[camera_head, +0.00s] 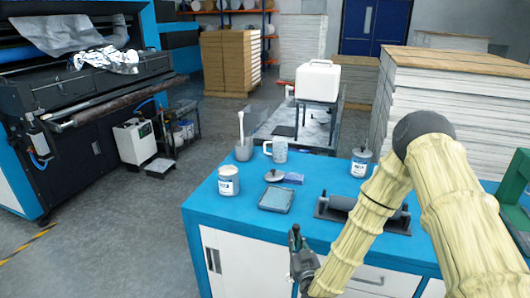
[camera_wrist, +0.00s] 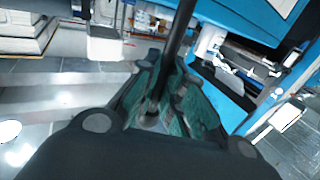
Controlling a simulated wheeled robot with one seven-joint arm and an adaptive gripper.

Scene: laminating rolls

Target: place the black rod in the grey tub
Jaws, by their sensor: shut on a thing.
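My gripper (camera_head: 297,240) is in front of the blue table's front edge, low beside the white cabinet front. In the wrist view my gripper (camera_wrist: 165,95) is shut on the black rod (camera_wrist: 182,30), which runs up between the fingers and out of the top of the picture. In the head view the rod is too small to make out clearly. The grey tub (camera_head: 244,152) stands at the table's back left corner with a white long-handled tool upright in it. My gripper is apart from the tub, nearer the camera and to its right.
The blue table (camera_head: 225,212) also bears a white-and-blue can (camera_head: 228,181), a mug (camera_head: 280,152), a small round lid (camera_head: 274,175), a flat grey-rimmed tray (camera_head: 276,200), a roller on a dark stand (camera_head: 343,203) and a lidded can (camera_head: 361,162). Open floor lies left.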

